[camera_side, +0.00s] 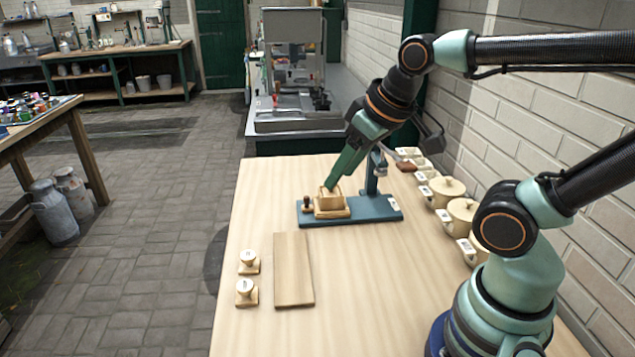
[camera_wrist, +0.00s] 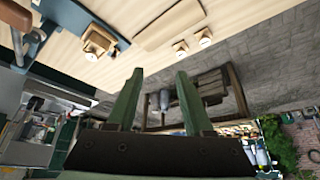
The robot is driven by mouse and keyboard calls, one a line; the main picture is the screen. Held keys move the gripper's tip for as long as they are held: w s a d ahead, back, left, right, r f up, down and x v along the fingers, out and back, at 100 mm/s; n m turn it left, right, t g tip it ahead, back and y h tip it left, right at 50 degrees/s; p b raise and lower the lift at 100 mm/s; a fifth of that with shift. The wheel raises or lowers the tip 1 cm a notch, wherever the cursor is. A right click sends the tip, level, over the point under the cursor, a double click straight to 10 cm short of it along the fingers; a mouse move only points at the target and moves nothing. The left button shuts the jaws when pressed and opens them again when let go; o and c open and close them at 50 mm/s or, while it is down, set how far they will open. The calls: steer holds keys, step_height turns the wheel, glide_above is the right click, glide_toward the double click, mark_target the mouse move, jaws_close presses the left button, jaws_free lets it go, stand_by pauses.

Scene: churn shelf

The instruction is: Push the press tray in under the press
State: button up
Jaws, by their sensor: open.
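The press tray (camera_side: 332,213) is a pale wooden tray with a block-like wooden box (camera_side: 329,199) on it and a dark knob (camera_side: 307,203) at its left. It sits on the left part of the blue press base (camera_side: 381,211), left of the upright press column (camera_side: 372,178). My gripper (camera_side: 332,186) points down at the box; its fingertips overlap the box top, and I cannot tell whether they touch. In the wrist view my gripper (camera_wrist: 160,71) has its green fingers spread and nothing between them. The tray (camera_wrist: 97,40) shows left of the fingers there.
A wooden board (camera_side: 293,268) and two stamps (camera_side: 248,262) (camera_side: 246,292) lie nearer the front left. Several lidded pots (camera_side: 447,190) and a brown block (camera_side: 405,166) line the table's right edge by the wall. The table centre is clear.

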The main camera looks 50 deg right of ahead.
steer(key=shift+w, duration=0.1)
steer(key=g, duration=0.6)
glide_above(307, 197)
step_height(307, 197, down, 9)
step_height(307, 197, down, 12)
steer(key=shift+w+r, duration=0.1)
jaws_close()
stand_by(1.4)
